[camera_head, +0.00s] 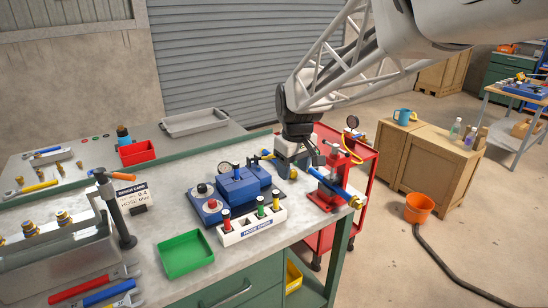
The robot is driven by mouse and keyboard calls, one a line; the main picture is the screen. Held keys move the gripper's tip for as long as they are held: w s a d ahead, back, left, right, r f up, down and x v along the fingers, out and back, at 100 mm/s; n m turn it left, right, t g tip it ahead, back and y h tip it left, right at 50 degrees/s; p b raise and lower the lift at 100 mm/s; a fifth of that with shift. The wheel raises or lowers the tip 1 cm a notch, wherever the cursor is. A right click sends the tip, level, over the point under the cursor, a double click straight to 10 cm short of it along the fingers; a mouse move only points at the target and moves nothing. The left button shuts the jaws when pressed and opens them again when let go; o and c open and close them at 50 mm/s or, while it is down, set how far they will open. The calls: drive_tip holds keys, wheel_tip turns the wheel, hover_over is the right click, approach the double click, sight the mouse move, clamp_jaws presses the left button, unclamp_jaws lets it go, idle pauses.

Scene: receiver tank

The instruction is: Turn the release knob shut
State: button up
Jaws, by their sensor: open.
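My gripper (301,153) is open and points down over the right end of the workbench. It is just above a pale grey block (288,145), which it partly hides. A small yellow part (293,174) shows below the gripper, and a blue-and-yellow fitting (267,154) is left of it. A blue unit (238,184) with a round gauge (225,168), a dark knob (202,189) and a red button (212,204) stands to the left. I cannot tell for sure which part is the release knob, or how it is turned.
A red vise (325,196) holding a blue bar is close right of the gripper. A white hose bank (252,226) with coloured plugs stands in front. A green tray (186,254), black post (116,212) and red bin (137,152) are further left. A red cart (362,158) stands beyond the bench.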

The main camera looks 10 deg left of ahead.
drive_tip(key=w+a+f+n, duration=0.2)
drive_tip(key=w+a+f, duration=0.1)
drive_tip(key=a, duration=0.4)
drive_tip(key=w+a+f+n, duration=0.1)
drive_tip(key=w+a+f, duration=0.15)
drive_tip(key=a, duration=0.45)
drive_tip(key=n+g, duration=0.1)
drive_tip(key=n, duration=0.2)
hover_over(211, 201)
drive_tip(key=f, duration=0.7)
drive_tip(key=shift+w+f, duration=0.2)
drive_tip(key=shift+f, duration=0.1)
drive_tip(key=shift+f, duration=0.1)
drive_tip(key=shift+s+f, duration=0.15)
drive_tip(key=shift+f, duration=3.65)
drive_tip(key=c, duration=0.9)
